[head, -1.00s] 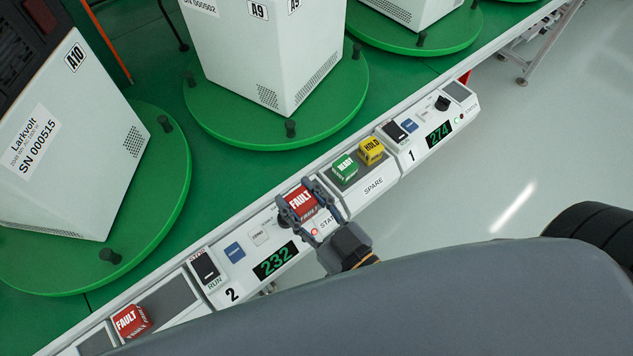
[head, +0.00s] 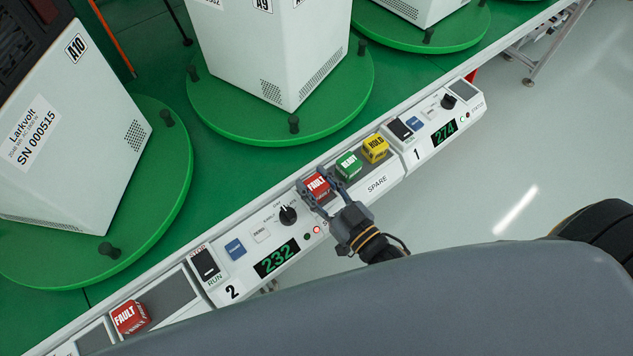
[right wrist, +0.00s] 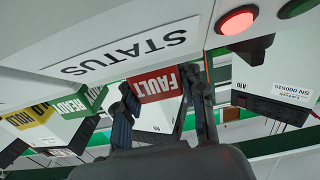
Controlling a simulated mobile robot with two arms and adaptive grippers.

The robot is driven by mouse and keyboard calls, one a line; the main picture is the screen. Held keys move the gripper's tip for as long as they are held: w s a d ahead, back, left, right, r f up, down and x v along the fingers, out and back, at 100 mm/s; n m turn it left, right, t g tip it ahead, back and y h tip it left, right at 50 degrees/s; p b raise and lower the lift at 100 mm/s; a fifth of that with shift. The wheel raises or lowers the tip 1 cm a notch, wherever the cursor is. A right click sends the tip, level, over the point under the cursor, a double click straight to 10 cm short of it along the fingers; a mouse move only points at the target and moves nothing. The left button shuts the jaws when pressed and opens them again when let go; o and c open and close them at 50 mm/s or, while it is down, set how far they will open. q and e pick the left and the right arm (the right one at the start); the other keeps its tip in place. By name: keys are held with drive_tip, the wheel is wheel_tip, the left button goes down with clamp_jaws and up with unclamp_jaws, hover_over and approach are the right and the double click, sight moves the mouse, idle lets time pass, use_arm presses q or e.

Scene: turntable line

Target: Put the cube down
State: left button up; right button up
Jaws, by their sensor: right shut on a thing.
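A red FAULT cube (head: 318,184) is between the fingers of my right gripper (head: 318,195), which is shut on it. In the right wrist view the held cube (right wrist: 156,85) shows upside down between the fingers (right wrist: 165,95). My left gripper is not in view.
Station 2's panel (head: 262,245) has a black knob (head: 287,215) and a lit red lamp (head: 317,230). Another red FAULT cube (head: 130,317) sits at lower left. Green turntables (head: 280,115) with white cabinets (head: 285,50) stand behind the panel strip.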

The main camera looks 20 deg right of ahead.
drive_tip(key=o, duration=1.2)
drive_tip(key=shift+f, duration=0.1)
drive_tip(key=v, duration=1.2)
drive_tip(key=s+d+f+g+h, duration=0.1)
drive_tip(key=f+g, duration=0.1)
drive_tip(key=f, duration=0.7)
drive_tip(key=s+d+f+m+g+h, duration=0.1)
drive_tip(key=s+d+f+g+h, duration=0.15)
drive_tip(key=f, duration=0.75)
drive_tip(key=d+f+g, duration=0.1)
drive_tip(key=f+g, duration=0.1)
drive_tip(key=f, duration=0.7)
drive_tip(key=s+d+f+g+h, duration=0.1)
drive_tip(key=s+f+g, duration=0.2)
drive_tip(key=s+f, duration=0.2)
drive_tip(key=s+d+f+g, duration=0.1)
drive_tip(key=s+f+g, duration=0.2)
drive_tip(key=s+f, duration=0.3)
drive_tip(key=s+d+f+g+h+b, duration=0.1)
drive_tip(key=s+f+g, duration=0.2)
drive_tip(key=s+f, duration=0.3)
drive_tip(key=shift+d+f+m+g+h, duration=0.15)
drive_tip(key=shift+f+m+g+h, duration=0.15)
drive_tip(key=shift+f, duration=0.65)
